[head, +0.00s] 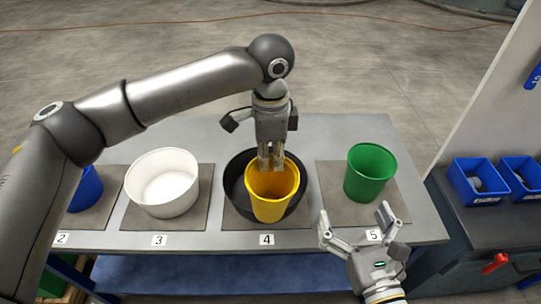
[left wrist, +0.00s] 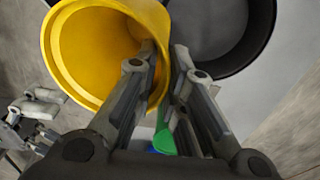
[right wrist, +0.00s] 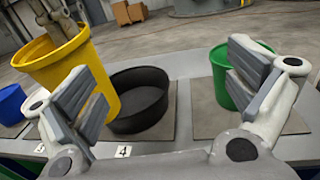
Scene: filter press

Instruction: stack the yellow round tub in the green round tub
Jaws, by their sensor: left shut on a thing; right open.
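The yellow round tub (head: 270,205) is in front of and partly over a black round tub at place 4. My left gripper (head: 271,162) is shut on the yellow tub's rim, and in the left wrist view one finger is inside the yellow tub (left wrist: 75,55). In the right wrist view the yellow tub (right wrist: 55,65) is raised and tilted, left of the black tub. The green round tub (head: 369,172) stands upright on the mat at place 5, and it shows in the right wrist view (right wrist: 225,75). My right gripper (head: 357,225) is open and empty in front of place 5.
The black tub (head: 237,185) stands on the place 4 mat. A white tub (head: 162,183) stands at place 3, and a blue tub (head: 86,190) is partly hidden behind my left arm. Blue bins (head: 480,182) stand on a dark cabinet at the right.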

